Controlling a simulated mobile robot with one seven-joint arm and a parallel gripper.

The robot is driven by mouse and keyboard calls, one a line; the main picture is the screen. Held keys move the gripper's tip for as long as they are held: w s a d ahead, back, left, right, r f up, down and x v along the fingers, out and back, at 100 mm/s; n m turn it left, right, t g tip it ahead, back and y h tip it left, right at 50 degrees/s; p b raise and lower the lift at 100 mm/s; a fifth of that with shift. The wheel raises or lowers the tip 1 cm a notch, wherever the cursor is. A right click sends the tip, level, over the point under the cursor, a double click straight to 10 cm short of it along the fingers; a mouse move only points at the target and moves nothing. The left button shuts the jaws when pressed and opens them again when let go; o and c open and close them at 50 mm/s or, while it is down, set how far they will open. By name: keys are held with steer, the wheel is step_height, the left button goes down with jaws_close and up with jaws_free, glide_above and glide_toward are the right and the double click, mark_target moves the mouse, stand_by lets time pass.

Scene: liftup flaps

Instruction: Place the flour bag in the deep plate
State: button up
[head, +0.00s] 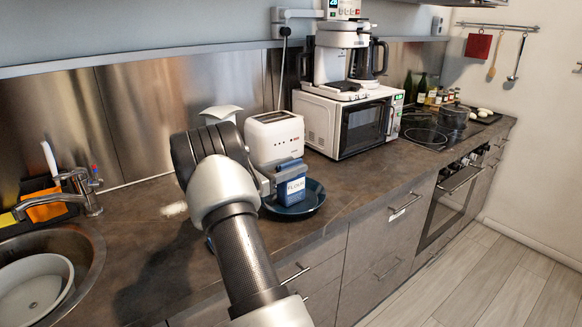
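The flour bag (291,190) is blue with a white label. It stands upright at the deep plate (316,196), a dark blue round dish on the counter. The bag covers part of the plate, and I cannot tell whether its bottom touches the plate. My gripper (283,175) reaches from the left, with a grey finger across the upper part of the bag. It looks shut on the bag; the far finger is hidden. My arm hides the plate's left side.
A white toaster (274,138) stands right behind the bag. A white microwave (347,121) with a coffee maker (341,56) on top is farther right. The sink (82,262) and tap (84,190) are at left. Counter right of the plate is clear.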

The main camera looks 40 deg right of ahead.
steer(key=o, duration=0.4)
steer(key=shift+o, duration=0.2)
